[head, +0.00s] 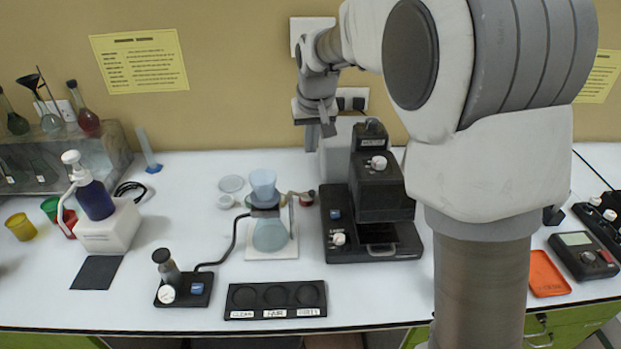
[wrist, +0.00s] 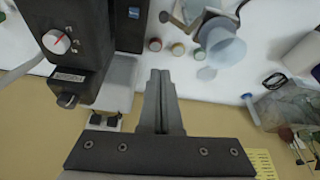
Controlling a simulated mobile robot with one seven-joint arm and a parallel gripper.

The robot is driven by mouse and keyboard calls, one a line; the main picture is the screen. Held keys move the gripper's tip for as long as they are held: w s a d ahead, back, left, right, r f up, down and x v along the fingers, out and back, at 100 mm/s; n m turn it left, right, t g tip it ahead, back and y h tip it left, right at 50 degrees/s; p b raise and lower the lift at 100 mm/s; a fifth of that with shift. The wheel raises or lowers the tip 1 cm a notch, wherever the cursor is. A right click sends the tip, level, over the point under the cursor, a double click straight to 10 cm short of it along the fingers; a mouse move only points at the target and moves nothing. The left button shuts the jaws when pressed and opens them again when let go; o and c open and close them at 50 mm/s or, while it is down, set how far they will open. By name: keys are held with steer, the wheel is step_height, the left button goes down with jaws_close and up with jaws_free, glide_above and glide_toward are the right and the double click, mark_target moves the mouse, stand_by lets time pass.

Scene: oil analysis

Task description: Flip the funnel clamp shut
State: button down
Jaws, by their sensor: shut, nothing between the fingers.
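The pale blue funnel (head: 263,182) stands upright over a round flask (head: 270,236) on a white base. A dark grey clamp (head: 265,208) sits around the funnel's neck, with an arm reaching right. Whether the clamp is open or shut is too small to tell. In the wrist view the funnel (wrist: 226,46) is at the upper right, with part of the metal clamp hardware (wrist: 178,14) at the top edge. My gripper (head: 322,131) is above and behind the funnel, to its right, near the wall. Its fingers (wrist: 160,73) are shut and empty, apart from the clamp.
A black instrument (head: 380,195) stands right of the flask, close below my gripper. A black tray (head: 276,298) with round wells and a small stand (head: 182,285) are in front.

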mark_target(300, 195)
step_height(300, 195, down, 10)
steer(key=p, duration=0.1)
steer(key=shift+s, duration=0.3)
stand_by(0.6)
